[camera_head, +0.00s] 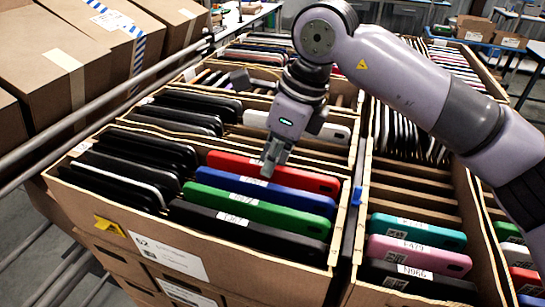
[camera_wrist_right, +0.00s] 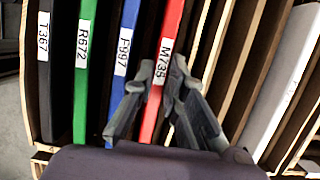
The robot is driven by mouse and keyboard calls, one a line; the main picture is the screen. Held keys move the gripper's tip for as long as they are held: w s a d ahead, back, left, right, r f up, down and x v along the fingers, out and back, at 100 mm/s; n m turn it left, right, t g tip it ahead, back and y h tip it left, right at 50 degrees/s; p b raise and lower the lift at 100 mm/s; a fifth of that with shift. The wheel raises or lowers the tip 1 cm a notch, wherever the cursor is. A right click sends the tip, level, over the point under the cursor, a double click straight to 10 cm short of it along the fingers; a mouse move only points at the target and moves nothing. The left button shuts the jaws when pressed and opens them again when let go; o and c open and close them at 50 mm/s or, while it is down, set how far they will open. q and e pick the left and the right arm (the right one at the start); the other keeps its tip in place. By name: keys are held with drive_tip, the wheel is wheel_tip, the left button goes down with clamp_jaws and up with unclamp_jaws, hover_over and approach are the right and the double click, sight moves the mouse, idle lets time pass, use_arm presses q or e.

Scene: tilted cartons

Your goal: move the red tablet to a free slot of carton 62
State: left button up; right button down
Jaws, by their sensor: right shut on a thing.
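The red tablet (camera_head: 305,178) stands on edge among the slots of carton 62 (camera_head: 90,207), behind a blue tablet (camera_head: 270,197). In the wrist view the red tablet (camera_wrist_right: 171,28) carries the label M735. My right gripper (camera_head: 270,163) points down over it, and its fingers (camera_wrist_right: 160,78) are shut on its two faces near the top edge. The lower part of the tablet is hidden in the carton. Carton 62 bears a white label with its number on the front. My left gripper is not in view.
In front of the blue tablet stand a green one (camera_head: 258,211) and a black one (camera_head: 235,228). Black tablets (camera_head: 130,165) fill the left column. Empty slots and a white tablet (camera_wrist_right: 283,80) lie right of the red one in the wrist view. Another carton (camera_head: 425,205) adjoins at right.

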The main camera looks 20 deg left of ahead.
drive_tip(key=shift+f+b, duration=0.2)
drive_tip(key=shift+b, duration=0.1)
idle(0.6)
drive_tip(key=c, duration=1.5)
unclamp_jaws()
drive_tip(key=shift+c, duration=0.2)
drive_tip(key=shift+f, duration=0.1)
drive_tip(key=v, duration=1.2)
